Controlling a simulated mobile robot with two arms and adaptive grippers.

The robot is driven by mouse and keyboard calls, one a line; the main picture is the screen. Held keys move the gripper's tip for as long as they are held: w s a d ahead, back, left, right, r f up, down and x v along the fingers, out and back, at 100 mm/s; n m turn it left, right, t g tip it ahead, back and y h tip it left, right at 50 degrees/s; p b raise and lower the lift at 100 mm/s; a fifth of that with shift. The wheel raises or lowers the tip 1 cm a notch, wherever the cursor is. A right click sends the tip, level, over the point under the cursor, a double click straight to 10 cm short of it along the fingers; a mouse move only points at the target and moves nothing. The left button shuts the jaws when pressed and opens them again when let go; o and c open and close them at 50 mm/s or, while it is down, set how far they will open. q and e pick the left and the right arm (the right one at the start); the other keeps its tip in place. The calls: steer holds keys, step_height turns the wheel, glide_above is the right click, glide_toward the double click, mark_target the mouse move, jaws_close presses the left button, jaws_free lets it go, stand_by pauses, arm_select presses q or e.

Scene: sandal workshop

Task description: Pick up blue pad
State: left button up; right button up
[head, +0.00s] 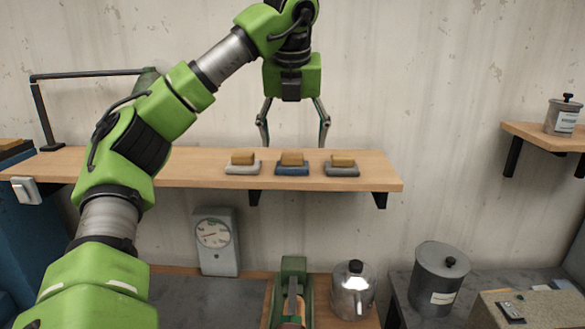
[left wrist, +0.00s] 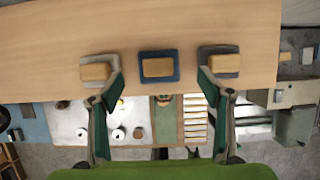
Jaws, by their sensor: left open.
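The blue pad (head: 292,171) lies on the wooden shelf between two grey pads, with a tan block (head: 292,158) on top of it. It also shows in the left wrist view (left wrist: 159,79), centred between my fingers. A light grey pad (head: 243,169) lies to its left and a darker grey pad (head: 342,171) to its right, each with a tan block on top. My left gripper (head: 293,142) is open and empty, pointing down above the pads. In the left wrist view its fingers (left wrist: 157,85) overlap the two grey pads. My right gripper is not in view.
The wooden shelf (head: 200,168) is clear on both sides of the pads. A black lamp (head: 45,125) stands at its left end. Below are a dial scale (head: 217,240), a metal kettle (head: 353,291) and a grey canister (head: 438,277). A small shelf (head: 545,133) with a lidded jar is at right.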

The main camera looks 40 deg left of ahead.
mark_target(292, 155)
arm_select(q)
steer(key=shift+w+a+f, duration=0.15)
steer(key=shift+w+f, duration=0.05)
steer(key=shift+f, duration=0.5)
steer(key=shift+a+f+p, duration=0.15)
steer(key=shift+f+p, duration=0.2)
steer(key=p+x, duration=0.1)
steer(key=x, duration=0.2)
steer(key=shift+a+f, duration=0.15)
steer(key=shift+f, duration=0.15)
steer(key=c, duration=1.2)
steer(key=shift+o, duration=0.2)
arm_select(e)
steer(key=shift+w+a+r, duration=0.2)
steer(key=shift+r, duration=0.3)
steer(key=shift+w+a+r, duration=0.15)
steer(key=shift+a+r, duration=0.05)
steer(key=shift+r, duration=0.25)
